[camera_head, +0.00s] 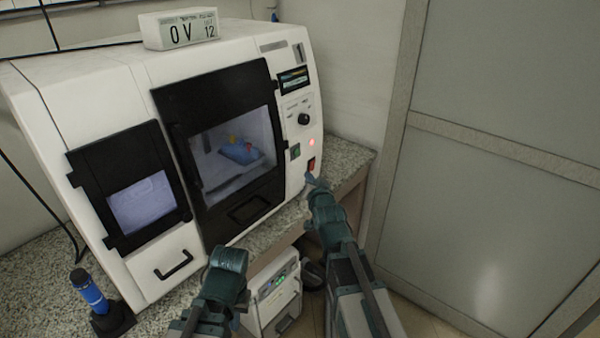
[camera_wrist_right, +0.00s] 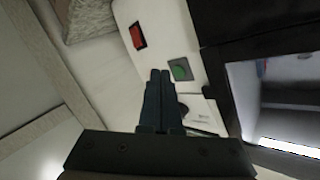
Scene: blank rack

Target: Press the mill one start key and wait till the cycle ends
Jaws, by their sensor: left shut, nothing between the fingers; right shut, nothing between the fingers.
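The white mill (camera_head: 130,85) stands on the counter, its black-framed door (camera_head: 225,140) shut. Blue, red and yellow items show through its window. Its right-hand panel has a green key (camera_head: 295,152), a red switch (camera_head: 311,165) and a small light glowing red (camera_head: 312,142). I cannot read which key is the start key. My right gripper (camera_head: 314,182) is shut and empty, just below the red switch. In the right wrist view its fingertips (camera_wrist_right: 159,73) appear beside the green key (camera_wrist_right: 180,69); contact cannot be told. My left gripper (camera_head: 230,262) is low, in front of the mill, its fingertips not clear.
A blue-and-black handheld tool (camera_head: 90,292) stands in a holder on the granite counter (camera_head: 40,285) at left. A white box (camera_head: 178,28) sits on the mill. A smaller white device (camera_head: 277,290) stands below the counter. A grey panelled partition (camera_head: 500,180) bounds the right.

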